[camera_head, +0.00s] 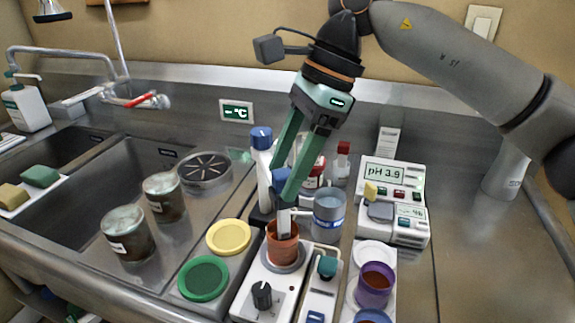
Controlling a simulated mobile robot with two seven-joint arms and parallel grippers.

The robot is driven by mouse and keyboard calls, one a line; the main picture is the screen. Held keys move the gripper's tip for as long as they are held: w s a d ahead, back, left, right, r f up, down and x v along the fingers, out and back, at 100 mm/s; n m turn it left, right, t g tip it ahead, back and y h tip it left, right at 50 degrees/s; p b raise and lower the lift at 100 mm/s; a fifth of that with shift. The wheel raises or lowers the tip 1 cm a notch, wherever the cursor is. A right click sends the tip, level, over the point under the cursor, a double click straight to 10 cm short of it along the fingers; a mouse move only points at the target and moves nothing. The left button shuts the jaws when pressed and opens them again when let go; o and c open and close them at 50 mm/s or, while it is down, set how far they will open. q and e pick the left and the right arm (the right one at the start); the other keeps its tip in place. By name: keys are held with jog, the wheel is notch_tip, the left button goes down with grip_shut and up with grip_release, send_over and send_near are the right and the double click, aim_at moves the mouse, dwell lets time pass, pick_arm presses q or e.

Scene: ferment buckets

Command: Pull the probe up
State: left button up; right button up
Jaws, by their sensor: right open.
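The probe, with a blue upper part (281,180) and a pale lower body (284,224), stands roughly upright with its lower end in a reddish-brown cup (283,247). The cup is on a white device with a black knob. My right gripper (282,192) points down from above, its long green fingers at the blue upper part of the probe. The jaws are open; whether a finger touches the probe cannot be told. The probe's tip is hidden in the cup. My left gripper is not in view.
A blue-capped white bottle (262,165) and a water beaker (328,215) stand close beside the probe. A pH meter (392,190) reading 3.9 is to the right. Two jars (128,234), green (203,278) and yellow (229,237) discs are left. The far right counter is clear.

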grip_shut()
dwell(0.4)
jog(key=shift+r, duration=0.1)
dwell(0.8)
